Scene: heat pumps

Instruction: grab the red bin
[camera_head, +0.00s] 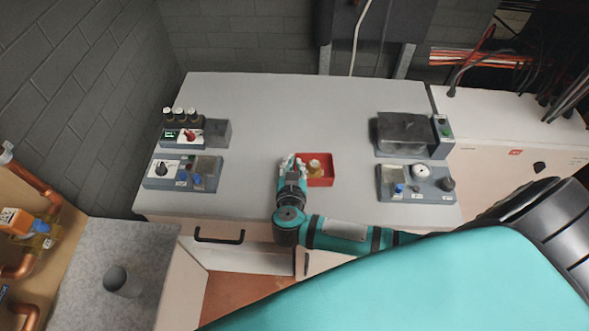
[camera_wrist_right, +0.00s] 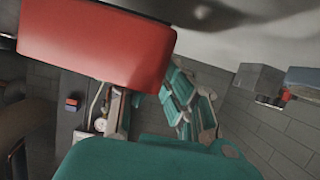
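The small red bin (camera_head: 328,180) sits on the light grey tabletop near its front edge, with a brass-coloured item (camera_head: 315,166) inside. My right gripper (camera_head: 291,164) is at the bin's left wall, with its pale fingertips beside or over the rim. The head view is too small to show whether the fingers are closed on the wall. In the right wrist view, the red bin (camera_wrist_right: 95,45) fills the upper left, very close to the camera. The fingertips do not show clearly there. My left gripper is not in view.
The table (camera_head: 265,105) is bare around the bin. Control boxes stand on the left (camera_head: 184,172) and right (camera_head: 415,184), with more behind them. A grey bench (camera_head: 75,260) and copper pipes (camera_head: 38,190) are at lower left. A white cabinet (camera_head: 500,150) stands right.

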